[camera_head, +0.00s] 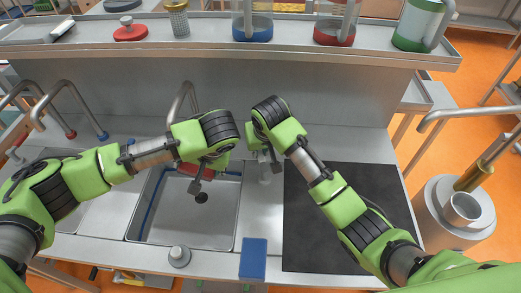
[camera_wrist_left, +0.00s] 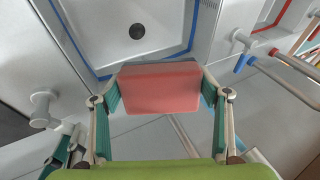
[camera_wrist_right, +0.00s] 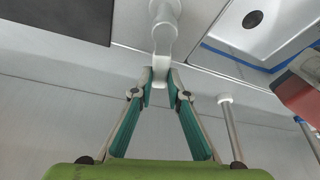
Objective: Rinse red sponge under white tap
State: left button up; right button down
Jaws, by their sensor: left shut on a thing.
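The red sponge (camera_wrist_left: 160,88) is held between the fingers of my left gripper (camera_wrist_left: 158,90), over the back edge of the sink basin (camera_head: 215,222). In the head view the sponge (camera_head: 190,168) is partly hidden by the left gripper. The white tap (camera_wrist_right: 165,28) stands on the counter between the sink and the black mat. My right gripper (camera_wrist_right: 160,78) is at the tap's end, with its fingertips apart on either side of it; contact cannot be told. A grey curved spout (camera_head: 183,98) rises behind the sink.
A black mat (camera_head: 310,240) lies right of the sink. A blue block (camera_head: 253,260) and a white knob (camera_head: 180,257) are at the front edge. Other grey spouts (camera_head: 62,92) stand at the left. A shelf (camera_head: 200,52) with jugs runs along the back.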

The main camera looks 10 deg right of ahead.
jog(key=shift+d+m+h, duration=0.35)
jog(key=shift+d+m, duration=0.1)
jog(key=shift+m, duration=0.45)
jog(key=shift+d+m+h, duration=0.35)
jog(key=shift+d+m, duration=0.1)
jog(key=shift+m, duration=0.45)
jog(key=c, duration=2)
grip_release()
jog(key=shift+o, duration=0.2)
jog(key=shift+r, duration=0.1)
jog(key=v, duration=0.7)
jog(key=shift+s+r, duration=0.15)
